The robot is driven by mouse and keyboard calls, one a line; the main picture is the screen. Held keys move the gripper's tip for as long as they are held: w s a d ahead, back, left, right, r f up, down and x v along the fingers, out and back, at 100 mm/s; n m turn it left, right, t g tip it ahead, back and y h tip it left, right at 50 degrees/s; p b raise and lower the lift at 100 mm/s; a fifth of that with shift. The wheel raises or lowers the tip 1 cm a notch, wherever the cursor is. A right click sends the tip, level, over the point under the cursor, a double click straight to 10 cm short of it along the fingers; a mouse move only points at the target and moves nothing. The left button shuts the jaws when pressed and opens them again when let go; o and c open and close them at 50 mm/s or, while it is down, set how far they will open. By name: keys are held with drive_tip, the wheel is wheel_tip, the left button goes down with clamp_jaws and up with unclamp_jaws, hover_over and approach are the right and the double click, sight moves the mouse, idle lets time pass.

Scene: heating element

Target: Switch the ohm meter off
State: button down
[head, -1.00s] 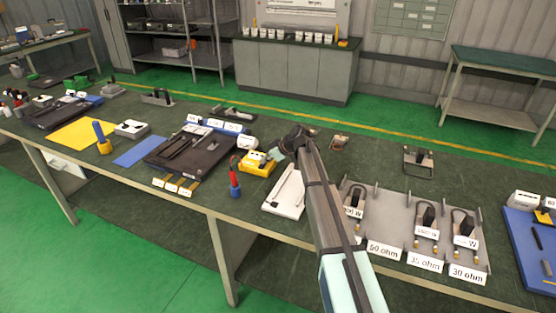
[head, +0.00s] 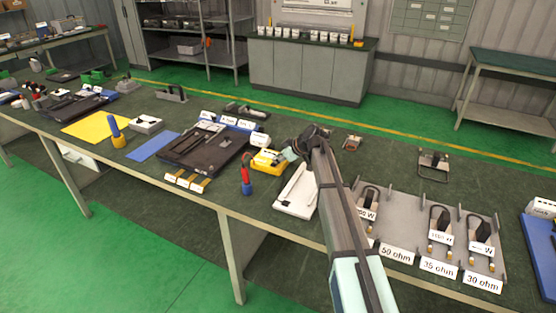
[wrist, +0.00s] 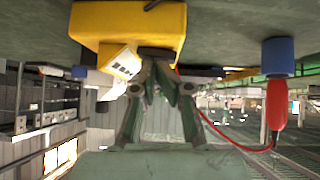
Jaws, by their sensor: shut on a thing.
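The yellow ohm meter (head: 265,161) lies on the dark green bench, left of my arm. It fills the upper middle of the upside-down wrist view (wrist: 125,22), with a white labelled part (wrist: 124,65) beside the fingers. My gripper (head: 288,154) reaches the meter's right side. In the wrist view the fingertips (wrist: 160,72) are close together against a dark part (wrist: 157,53) of the meter, which looks like its knob. The knob's setting is hidden. A red probe (head: 245,174) stands in a blue holder (head: 247,188) left of the meter, with a red lead.
A white tray (head: 295,205) lies in front, close to my arm. Right of it is a grey rack (head: 405,212) with resistors. A black tray (head: 190,155) is to the left. Bare bench shows behind my arm on the right.

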drive_tip(key=shift+s+f, duration=0.35)
drive_tip(key=r, duration=0.2)
drive_tip(key=w+r, duration=0.1)
drive_tip(key=r, duration=0.1)
drive_tip(key=shift+r, duration=0.3)
drive_tip(key=w+d+b+v, duration=0.1)
drive_tip(key=b+v, duration=0.1)
drive_tip(key=v, duration=0.8)
drive_tip(key=shift+w, duration=0.35)
